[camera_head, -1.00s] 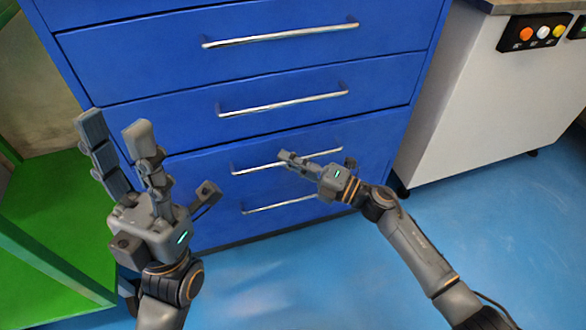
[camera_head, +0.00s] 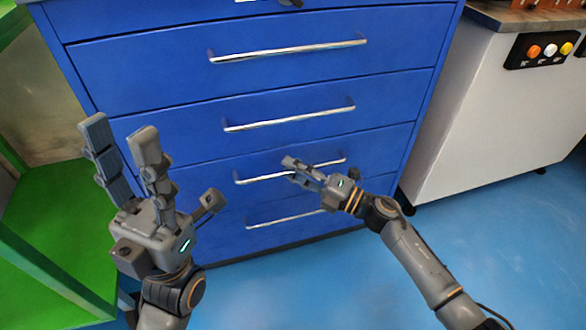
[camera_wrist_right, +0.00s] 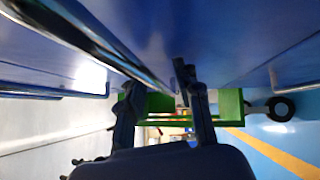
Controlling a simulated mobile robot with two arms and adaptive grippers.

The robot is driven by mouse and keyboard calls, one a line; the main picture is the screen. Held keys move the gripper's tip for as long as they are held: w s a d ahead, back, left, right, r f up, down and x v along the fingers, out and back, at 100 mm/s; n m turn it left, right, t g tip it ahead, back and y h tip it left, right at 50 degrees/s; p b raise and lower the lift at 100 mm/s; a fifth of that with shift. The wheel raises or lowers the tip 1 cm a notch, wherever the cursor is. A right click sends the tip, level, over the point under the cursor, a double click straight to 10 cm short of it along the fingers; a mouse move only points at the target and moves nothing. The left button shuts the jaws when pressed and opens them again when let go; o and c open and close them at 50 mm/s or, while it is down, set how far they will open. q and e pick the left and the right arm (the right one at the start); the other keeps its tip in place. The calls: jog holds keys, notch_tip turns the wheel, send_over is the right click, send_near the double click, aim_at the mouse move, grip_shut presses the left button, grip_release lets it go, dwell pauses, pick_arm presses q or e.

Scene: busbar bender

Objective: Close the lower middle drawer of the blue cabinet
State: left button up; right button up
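The blue cabinet (camera_head: 160,80) fills the middle of the head view, with several drawers that have silver bar handles. My right gripper (camera_head: 291,168) is at the handle (camera_head: 322,164) of the second drawer front (camera_head: 215,163) from the bottom. Its fingers are apart, and nothing shows between them. In the right wrist view a silver handle (camera_wrist_right: 95,42) runs above the right gripper (camera_wrist_right: 160,100); contact is unclear. The drawer fronts look nearly flush, and any small gap is hard to tell. My left gripper (camera_head: 122,145) is open and empty, pointing up at the cabinet's left side.
A green frame (camera_head: 45,205) stands at the left. A white unit (camera_head: 490,110) with coloured buttons (camera_head: 541,50) stands at the right. Blue floor (camera_head: 300,290) is clear in front of the cabinet.

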jog(key=v, duration=1.1)
jog(key=shift+s+d, duration=0.15)
jog(key=shift+d, duration=0.1)
